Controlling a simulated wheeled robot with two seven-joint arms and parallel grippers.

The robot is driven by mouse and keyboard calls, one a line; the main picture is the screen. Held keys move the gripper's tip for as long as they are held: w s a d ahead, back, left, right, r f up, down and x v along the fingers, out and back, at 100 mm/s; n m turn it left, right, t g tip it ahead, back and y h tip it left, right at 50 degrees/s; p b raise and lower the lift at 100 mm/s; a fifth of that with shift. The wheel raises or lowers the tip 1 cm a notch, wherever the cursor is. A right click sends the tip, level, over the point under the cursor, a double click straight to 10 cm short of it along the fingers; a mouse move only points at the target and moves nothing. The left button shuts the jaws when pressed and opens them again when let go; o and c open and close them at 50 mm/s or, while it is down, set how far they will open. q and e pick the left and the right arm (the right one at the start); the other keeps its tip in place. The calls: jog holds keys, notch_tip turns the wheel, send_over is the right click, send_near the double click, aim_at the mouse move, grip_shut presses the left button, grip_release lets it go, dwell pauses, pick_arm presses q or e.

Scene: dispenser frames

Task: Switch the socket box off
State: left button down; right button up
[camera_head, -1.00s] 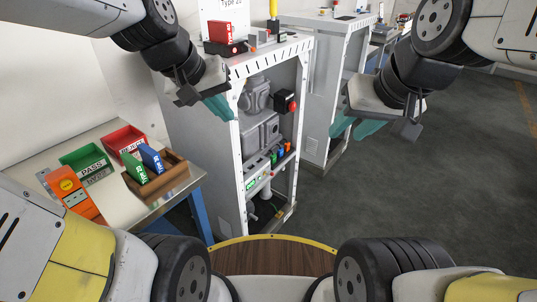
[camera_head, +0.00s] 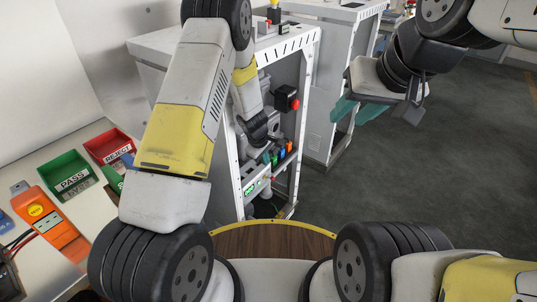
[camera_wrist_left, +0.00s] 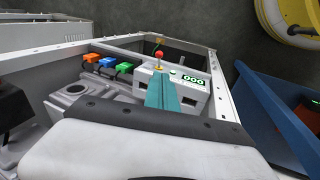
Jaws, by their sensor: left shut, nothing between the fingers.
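The socket box (camera_wrist_left: 190,90) is a pale grey panel low inside the white dispenser frame. It has a lever with a red ball tip (camera_wrist_left: 159,54) and a lit green display (camera_wrist_left: 193,81). Blue, orange and green plugs (camera_wrist_left: 107,62) sit in a row beside it. The box also shows in the head view (camera_head: 254,186), partly behind my arm. My left gripper (camera_wrist_left: 160,78) is shut and empty, its teal fingertips just short of the lever; I cannot tell whether they touch. My right gripper (camera_head: 356,110) is open and empty, outside the frame to the right.
The white frame's posts (camera_head: 303,110) surround the opening. A red-button box (camera_head: 287,99) hangs above the plugs. A table at left holds a green PASS tray (camera_head: 66,174), a red REJECT tray (camera_head: 110,147) and an orange box (camera_head: 52,223). The floor at right is clear.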

pick_arm(q)
notch_tip(320, 180, down, 2)
jog(key=shift+w+a+f, duration=0.1)
jog(key=shift+f, duration=0.15)
jog(key=x, duration=1)
jog(key=shift+s+d+f+t+y, duration=0.3)
jog(key=shift+t+y, duration=0.2)
jog(key=shift+y, duration=0.4)
dwell(0.3)
jog(key=f+t+y, duration=0.1)
jog(key=s+d+f+t+y, duration=0.1)
jog(key=f+y, duration=0.1)
jog(key=shift+s+d+m, duration=0.1)
jog(key=shift+d+m, duration=0.1)
jog(key=shift+m, duration=0.1)
dwell(0.3)
jog(key=shift+r, duration=0.1)
